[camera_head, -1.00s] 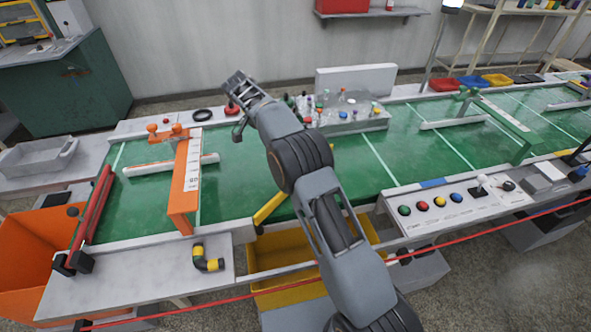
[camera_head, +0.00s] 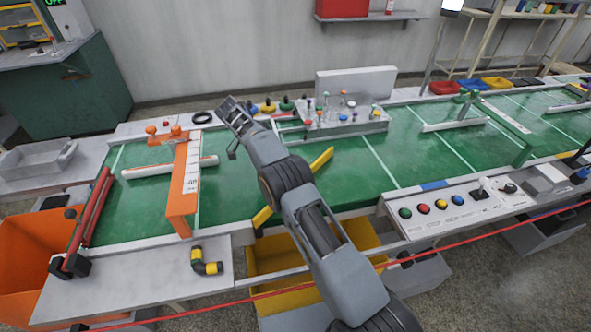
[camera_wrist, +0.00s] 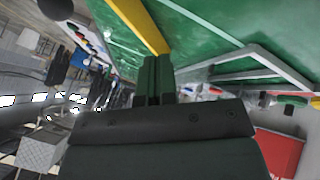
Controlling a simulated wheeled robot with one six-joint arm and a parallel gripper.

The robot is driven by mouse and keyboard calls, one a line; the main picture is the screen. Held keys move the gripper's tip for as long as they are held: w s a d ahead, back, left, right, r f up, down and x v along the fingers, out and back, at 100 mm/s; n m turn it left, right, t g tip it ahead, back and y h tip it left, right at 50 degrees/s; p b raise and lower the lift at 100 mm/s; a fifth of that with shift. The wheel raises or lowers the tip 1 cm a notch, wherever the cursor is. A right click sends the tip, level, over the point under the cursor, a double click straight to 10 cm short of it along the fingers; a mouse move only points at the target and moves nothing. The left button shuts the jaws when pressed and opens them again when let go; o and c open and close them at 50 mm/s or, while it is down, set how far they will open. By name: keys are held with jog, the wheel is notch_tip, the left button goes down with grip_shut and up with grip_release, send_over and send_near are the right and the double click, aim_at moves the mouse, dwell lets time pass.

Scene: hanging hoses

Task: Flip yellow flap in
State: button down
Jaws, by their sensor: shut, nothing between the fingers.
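The yellow flap (camera_head: 321,159) is a flat bar lying diagonally over the green belt. My arm crosses its middle in the head view; the lower-left part (camera_head: 262,216) shows by the belt's front edge. The flap also shows in the wrist view (camera_wrist: 142,24), running from the top edge down to near my fingertips. My gripper (camera_head: 228,108) is shut and empty, above the belt's far edge in the head view. In the wrist view its fingers (camera_wrist: 155,68) are together, and the flap's end appears just beyond them. Contact cannot be told.
An orange gate (camera_head: 184,190) stands over the belt on the left, a green gate (camera_head: 505,125) on the right. A clear-topped station with small bottles (camera_head: 343,112) is at the far edge. A button panel (camera_head: 450,203) lies in front. A yellow bin (camera_head: 278,262) is below.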

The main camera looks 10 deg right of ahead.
jog(key=x, duration=0.9)
jog(key=shift+s+d, duration=1.3)
jog(key=shift+s, duration=0.3)
jog(key=shift+s+d+f, duration=0.1)
jog(key=shift+s+d, duration=0.15)
jog(key=s+d+m+b, duration=0.1)
jog(key=s+d+m+g+b, duration=0.1)
jog(key=s, duration=0.1)
jog(key=s+d+m+g+b, duration=0.1)
jog(key=s, duration=0.1)
jog(key=shift+s+d+f+m+y, duration=0.1)
jog(key=shift+s+d+m+y, duration=0.05)
jog(key=shift+d+m+y, duration=0.2)
jog(key=s+m, duration=0.1)
jog(key=s, duration=0.1)
jog(key=s+d+m+g+y+b, duration=0.1)
jog(key=s, duration=0.1)
jog(key=s+d+m, duration=0.1)
jog(key=s, duration=0.1)
jog(key=shift+s+d+g+y, duration=0.1)
jog(key=shift+g+y, duration=0.15)
jog(key=shift+g, duration=0.15)
jog(key=shift+s+d+m+g+y+b, duration=0.1)
jog(key=shift+s+m+g+y+b, duration=0.2)
jog(key=shift+s+m, duration=0.5)
jog(key=shift+s, duration=0.4)
